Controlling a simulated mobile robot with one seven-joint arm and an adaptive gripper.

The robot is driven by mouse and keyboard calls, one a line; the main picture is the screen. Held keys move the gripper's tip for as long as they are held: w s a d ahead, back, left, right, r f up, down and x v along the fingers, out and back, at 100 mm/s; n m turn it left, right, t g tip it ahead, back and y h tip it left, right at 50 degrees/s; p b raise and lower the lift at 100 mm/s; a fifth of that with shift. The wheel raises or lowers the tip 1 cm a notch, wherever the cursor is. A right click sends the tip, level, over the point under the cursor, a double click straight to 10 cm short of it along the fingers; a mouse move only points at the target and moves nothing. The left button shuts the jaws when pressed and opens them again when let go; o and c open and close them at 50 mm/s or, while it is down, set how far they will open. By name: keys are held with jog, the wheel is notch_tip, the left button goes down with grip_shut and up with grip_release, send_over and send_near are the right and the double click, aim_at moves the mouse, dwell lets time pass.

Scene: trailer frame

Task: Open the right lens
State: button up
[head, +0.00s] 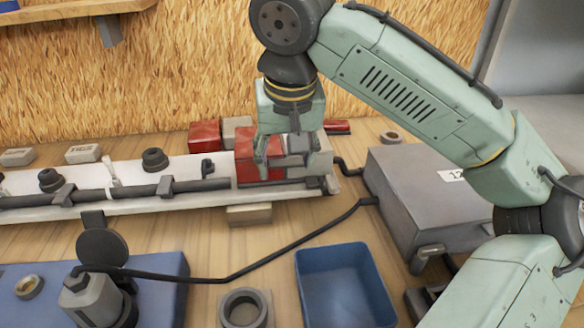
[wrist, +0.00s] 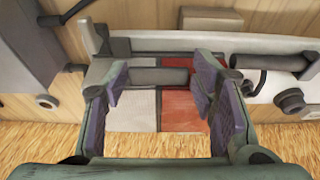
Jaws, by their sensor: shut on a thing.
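The right lens (head: 250,145), a block with a red half and a pale grey half, sits at the right end of the long white beam (head: 140,172). In the wrist view its red panel (wrist: 184,108) and pale panel (wrist: 132,110) lie between and below the fingers. My gripper (wrist: 160,88) is shut on the lens from above, with a finger at either side. A dark grey bar (wrist: 158,77) lies across the lens between the fingers; I cannot tell if it is part of it. My gripper also shows in the head view (head: 280,150), where it partly hides the lens.
A dark grey box (head: 425,195) stands right of the beam, with a black cable (head: 285,245) running left from it. A blue bin (head: 345,285) and a grey ring part (head: 243,308) are in front. A red block (head: 205,135) stands behind the beam, near the straw-textured wall.

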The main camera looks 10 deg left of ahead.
jog(key=shift+w+a+r+p, duration=0.1)
jog(key=shift+w+r+p, duration=0.2)
jog(key=shift+r+p, duration=0.35)
jog(key=shift+w+a+r+p, duration=0.1)
jog(key=shift+w+r+p, duration=0.15)
jog(key=shift+r+p, duration=0.35)
jog(key=shift+w+r+p, duration=0.3)
jog(key=shift+r+p, duration=0.35)
jog(key=shift+w, duration=0.1)
jog(key=shift+c, duration=0.2)
jog(key=shift+r, duration=0.1)
jog(key=shift+w+a+r+p, duration=0.2)
jog(key=shift+w+r+p, duration=0.15)
jog(key=shift+r+p, duration=0.15)
jog(key=shift+w+a+r+p, duration=0.15)
jog(key=shift+w+r+p, duration=0.2)
jog(key=shift+p, duration=0.2)
jog(key=shift+w+a+r, duration=0.3)
jog(key=shift+w+r, duration=0.35)
jog(key=shift+r, duration=0.1)
